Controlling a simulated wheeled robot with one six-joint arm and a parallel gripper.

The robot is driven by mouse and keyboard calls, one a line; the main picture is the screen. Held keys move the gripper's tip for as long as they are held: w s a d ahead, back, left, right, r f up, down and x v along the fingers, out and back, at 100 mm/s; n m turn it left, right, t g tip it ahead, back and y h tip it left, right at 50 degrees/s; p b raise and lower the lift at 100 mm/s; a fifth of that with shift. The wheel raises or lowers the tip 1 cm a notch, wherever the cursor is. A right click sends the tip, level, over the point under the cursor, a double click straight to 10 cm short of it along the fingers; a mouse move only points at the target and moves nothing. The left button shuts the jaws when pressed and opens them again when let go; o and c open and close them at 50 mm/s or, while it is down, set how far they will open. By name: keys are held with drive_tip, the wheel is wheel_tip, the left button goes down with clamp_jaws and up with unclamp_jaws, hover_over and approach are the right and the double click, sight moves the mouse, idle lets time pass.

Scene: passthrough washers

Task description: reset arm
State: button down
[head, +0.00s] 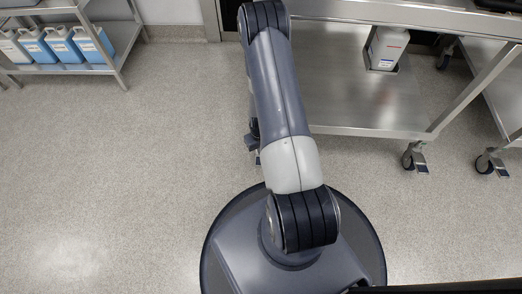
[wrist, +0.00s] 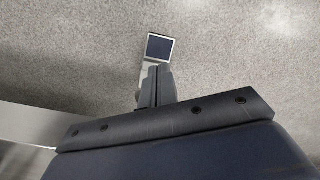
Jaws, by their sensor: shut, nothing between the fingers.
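My gripper (wrist: 156,85) shows in the wrist view as a dark grey pair of fingers, shut with nothing between them, over the speckled floor. In the head view my arm reaches forward from my base towards the steel cart (head: 350,95), and its bend hides part of the cart's left end. I cannot make out the gripper in the head view.
A white bottle (head: 387,47) stands on the cart's lower shelf. Casters (head: 414,158) stick out below. A rack (head: 100,68) with blue-filled jugs (head: 62,45) stands at the far left. The floor (head: 110,170) on the left is clear. A dark square piece (wrist: 160,47) beyond my fingers is unclear.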

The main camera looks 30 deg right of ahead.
drive_tip(key=shift+f, duration=0.1)
wheel_tip(320, 180, down, 8)
drive_tip(key=b, duration=0.5)
drive_tip(key=shift+f, duration=0.15)
drive_tip(key=shift+r+p, duration=0.35)
drive_tip(key=shift+r, duration=0.25)
drive_tip(key=shift+f, duration=0.2)
